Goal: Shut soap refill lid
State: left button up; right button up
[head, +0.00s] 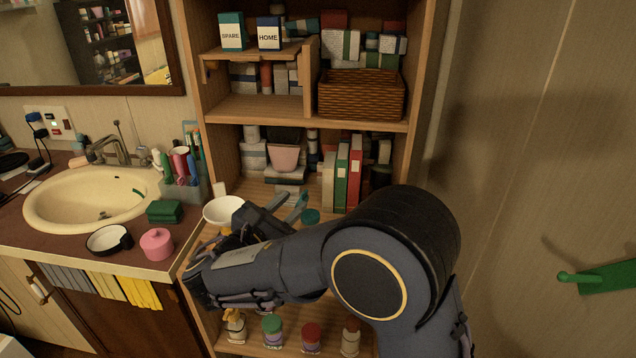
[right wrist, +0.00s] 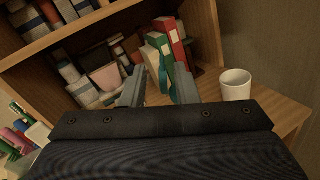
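My right gripper (head: 284,203) reaches over the middle shelf, with its fingers spread apart. In the right wrist view the fingers (right wrist: 157,92) stand on either side of a gap. A teal part (right wrist: 163,76) shows in or behind that gap, and more teal shows by the right finger; I cannot tell whether they touch. In the head view a round teal piece (head: 310,216) lies just right of the fingertips, partly hidden by my arm. It may be the soap refill lid, but its shape and hinge are unclear. My left gripper is not in view.
Green (head: 341,178) and red (head: 355,172) binders and a pink pot (head: 284,157) stand behind the gripper. A white bowl (head: 223,210) is to its left. A white mug (right wrist: 235,85) stands right of the fingers. The shelf's side panel (head: 427,90) bounds the right.

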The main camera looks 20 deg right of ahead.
aim_at(302, 195)
jog(key=x, duration=0.7)
jog(key=shift+w+d, duration=0.1)
jog(key=shift+d, duration=0.25)
grip_shut()
